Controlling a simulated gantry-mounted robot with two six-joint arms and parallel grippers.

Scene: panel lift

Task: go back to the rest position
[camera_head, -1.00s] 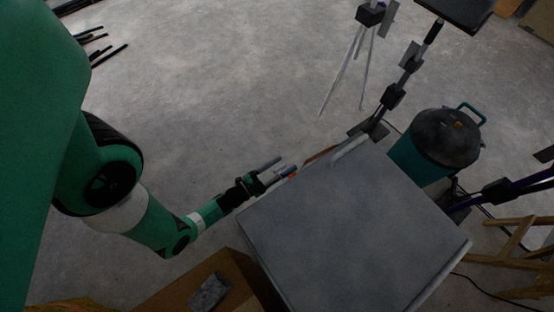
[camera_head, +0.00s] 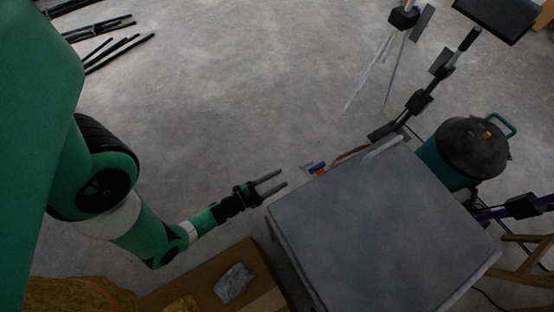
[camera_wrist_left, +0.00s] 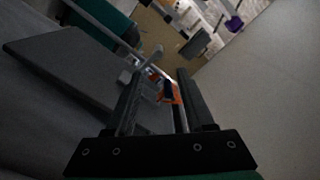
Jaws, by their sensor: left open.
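My left gripper (camera_head: 284,178) is open and empty, with its two fingers apart just left of the grey panel (camera_head: 390,225). My right gripper is not in view.
A cardboard box (camera_head: 190,285) with a grey block (camera_head: 234,283) stands at the bottom. A teal bin with a black lid (camera_head: 473,148) and stands (camera_head: 420,102) are behind and right of the panel. The floor at upper centre is clear.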

